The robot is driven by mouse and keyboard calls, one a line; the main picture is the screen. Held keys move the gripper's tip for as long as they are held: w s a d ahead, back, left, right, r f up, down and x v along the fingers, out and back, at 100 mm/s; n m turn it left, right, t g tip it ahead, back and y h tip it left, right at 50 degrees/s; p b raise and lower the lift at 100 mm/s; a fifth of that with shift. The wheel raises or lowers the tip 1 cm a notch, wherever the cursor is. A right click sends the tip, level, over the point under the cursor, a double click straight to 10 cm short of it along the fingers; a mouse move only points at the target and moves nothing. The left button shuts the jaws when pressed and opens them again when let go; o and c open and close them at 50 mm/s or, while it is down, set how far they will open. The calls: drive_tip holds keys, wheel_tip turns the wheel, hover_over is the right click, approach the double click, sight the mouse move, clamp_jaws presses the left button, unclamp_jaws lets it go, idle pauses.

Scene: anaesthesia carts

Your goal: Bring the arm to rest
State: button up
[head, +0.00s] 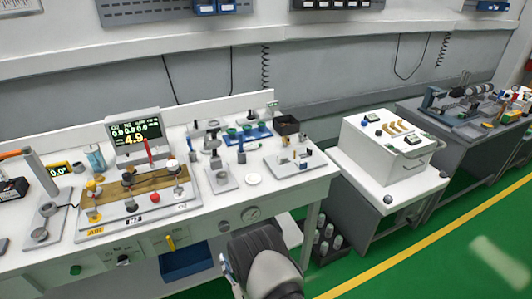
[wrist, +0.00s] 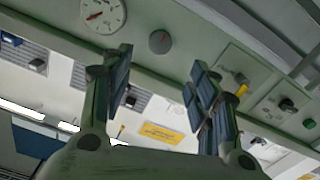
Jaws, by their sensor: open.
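My arm (head: 265,262) rises at the bottom middle of the head view, in front of the long white cart. Its grey rounded links hide most of my gripper there. In the wrist view my gripper (wrist: 160,70) is open, with its two dark padded fingers well apart and nothing between them. Beyond the fingers, the wrist view shows the cart's front panel with a round gauge (wrist: 103,14) and a dark knob (wrist: 160,41). I cannot tell the exact distance to the panel.
The white cart (head: 330,172) carries a display, a brown board and several small devices. A blue bin (head: 186,262) sits below it. To the right stand a white box (head: 387,140) on a lower cart and a dark bench. Green floor (head: 440,255) is clear at right.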

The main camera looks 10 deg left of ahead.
drive_tip(key=w+d+r+m+g+h, duration=0.15)
drive_tip(key=w+d+r, duration=0.35)
drive_tip(key=r, duration=0.5)
drive_tip(key=w+d+r+m+g+h, duration=0.1)
drive_tip(key=w+d+r+m+h, duration=0.15)
drive_tip(key=w+r, duration=0.5)
drive_tip(key=s+d+r+g+h, duration=0.2)
drive_tip(key=s+d+r, duration=0.4)
drive_tip(key=r, duration=0.4)
drive_tip(key=s+d+r+m+g+h, duration=0.25)
drive_tip(key=s+d+r, duration=0.45)
drive_tip(key=s+d, duration=0.45)
drive_tip(key=s+d+m+g, duration=0.1)
drive_tip(key=s+d, duration=0.2)
drive_tip(key=s, duration=0.7)
drive_tip(key=s+d+r+m+g+h, duration=0.1)
drive_tip(key=s+d+g, duration=0.1)
drive_tip(key=s, duration=0.9)
drive_tip(key=shift+d+r+g, duration=0.3)
drive_tip(key=shift+d, duration=0.1)
drive_tip(key=shift+m, duration=0.25)
